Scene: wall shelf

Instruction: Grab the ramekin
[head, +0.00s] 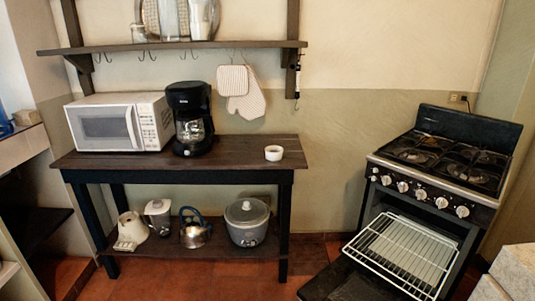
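A small white ramekin (273,153) stands upright near the right end of the dark wooden table (235,160). It is apart from the other things on the table, with bare wood around it. Neither of my grippers shows in the head view.
A white microwave (105,122) and a black coffee maker (190,118) stand on the table's left half. A wall shelf (180,46) with hooks hangs above. Oven mitts hang on the wall. Right of the table is a stove (420,185), its oven door open and rack (400,252) pulled out.

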